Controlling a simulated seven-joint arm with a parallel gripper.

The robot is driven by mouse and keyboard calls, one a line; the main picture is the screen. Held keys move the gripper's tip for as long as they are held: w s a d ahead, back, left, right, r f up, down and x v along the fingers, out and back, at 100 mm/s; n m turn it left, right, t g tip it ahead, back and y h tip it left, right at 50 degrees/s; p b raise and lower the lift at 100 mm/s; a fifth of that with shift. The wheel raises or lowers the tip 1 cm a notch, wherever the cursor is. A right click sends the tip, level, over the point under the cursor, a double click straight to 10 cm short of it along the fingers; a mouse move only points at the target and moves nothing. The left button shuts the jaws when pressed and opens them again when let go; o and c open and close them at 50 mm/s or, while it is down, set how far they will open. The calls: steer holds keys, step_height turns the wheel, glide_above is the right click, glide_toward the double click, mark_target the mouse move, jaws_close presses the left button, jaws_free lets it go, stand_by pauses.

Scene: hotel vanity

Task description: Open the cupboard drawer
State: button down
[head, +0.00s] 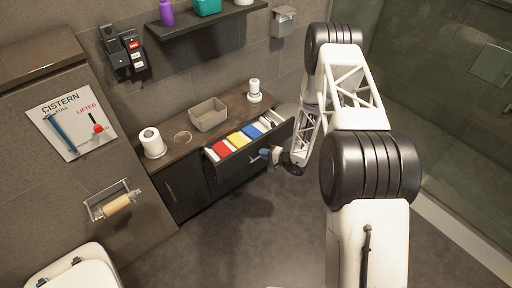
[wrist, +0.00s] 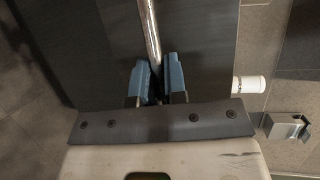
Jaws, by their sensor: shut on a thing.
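The dark cupboard drawer (head: 232,170) is pulled out below the vanity counter. Its inside shows, with white, red, yellow and blue items in a row. My gripper (head: 272,155) is at the drawer's front, towards its right end. In the wrist view, the blue fingers of my gripper (wrist: 159,82) are shut on the metal bar handle (wrist: 151,35), which runs between them. The dark drawer front (wrist: 205,50) lies behind the fingers. The handle's lower end is hidden by the gripper.
A grey bin (head: 208,114), a white roll (head: 152,143) and a white dispenser (head: 254,91) stand on the counter (head: 178,128). A closed cupboard door (head: 186,188) is left of the drawer. The toilet (head: 80,270) is at lower left. The floor (head: 255,235) before the drawer is clear.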

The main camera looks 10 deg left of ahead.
steer(key=s+d, duration=0.4)
stand_by(0.3)
steer(key=c, duration=1.2)
jaws_free()
steer(key=shift+d, duration=0.1)
steer(key=v, duration=0.7)
steer(key=shift+d, duration=0.3)
steer(key=shift+s, duration=0.1)
steer(key=shift+r, duration=0.1)
